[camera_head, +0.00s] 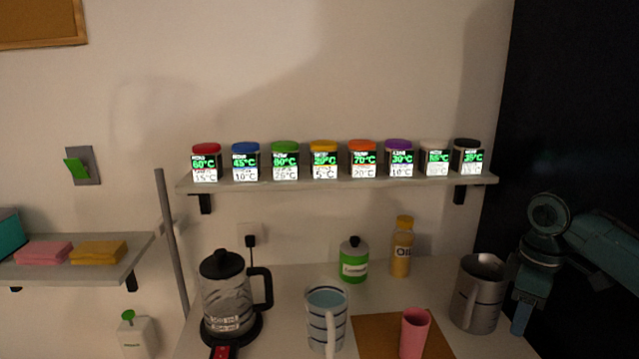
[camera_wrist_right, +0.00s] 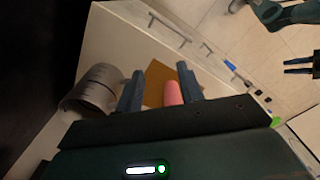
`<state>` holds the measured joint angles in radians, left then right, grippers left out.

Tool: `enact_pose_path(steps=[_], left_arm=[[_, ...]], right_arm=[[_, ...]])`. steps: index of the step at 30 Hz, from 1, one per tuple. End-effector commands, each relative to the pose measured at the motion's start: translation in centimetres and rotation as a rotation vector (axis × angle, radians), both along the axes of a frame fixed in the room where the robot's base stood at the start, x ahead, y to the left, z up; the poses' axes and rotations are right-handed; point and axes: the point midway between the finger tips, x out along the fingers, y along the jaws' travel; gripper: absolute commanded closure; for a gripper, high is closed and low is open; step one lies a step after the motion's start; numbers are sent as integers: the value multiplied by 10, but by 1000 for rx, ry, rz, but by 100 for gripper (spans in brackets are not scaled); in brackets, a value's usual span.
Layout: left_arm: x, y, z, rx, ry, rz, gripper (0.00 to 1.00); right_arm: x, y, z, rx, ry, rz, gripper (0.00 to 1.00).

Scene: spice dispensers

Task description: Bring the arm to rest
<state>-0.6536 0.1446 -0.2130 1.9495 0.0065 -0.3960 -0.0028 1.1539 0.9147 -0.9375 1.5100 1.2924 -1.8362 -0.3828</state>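My right gripper (camera_head: 522,318) hangs at the right side of the head view, fingers down, beside the grey metal pitcher (camera_head: 478,292). In the right wrist view my right gripper (camera_wrist_right: 160,88) has its two fingers well apart with nothing held between them. The pink cup (camera_wrist_right: 172,93) shows beyond the fingers there, apart from them. A small dark two-pronged gripper (camera_wrist_right: 299,66), which appears to be my left one, is at the right edge of the wrist view, prongs apart and empty. My left arm does not show in the head view.
A wall shelf (camera_head: 340,183) holds several lidded spice dispensers. The counter holds a kettle (camera_head: 222,295), a striped mug (camera_head: 327,318), a green bottle (camera_head: 354,263), an oil bottle (camera_head: 402,250) and the pink cup (camera_head: 414,332) on a brown board (camera_head: 375,335). A dark panel (camera_head: 580,120) stands behind my right arm.

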Motion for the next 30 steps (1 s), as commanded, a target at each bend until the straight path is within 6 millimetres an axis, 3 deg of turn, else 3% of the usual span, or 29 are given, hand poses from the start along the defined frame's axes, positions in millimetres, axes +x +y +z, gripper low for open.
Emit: enact_pose_path(steps=[11,16,21,25,30], left_arm=[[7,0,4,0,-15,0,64],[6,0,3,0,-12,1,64],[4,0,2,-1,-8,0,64],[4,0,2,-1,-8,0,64],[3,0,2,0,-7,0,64]], right_arm=[[-31,88,-95,9,-32,111,62],[-68,142,-141,74,-84,116,62],[-116,186,-172,170,-150,25,62],[-153,200,-184,228,-196,-113,62],[-195,191,-190,242,-240,-331,62]])
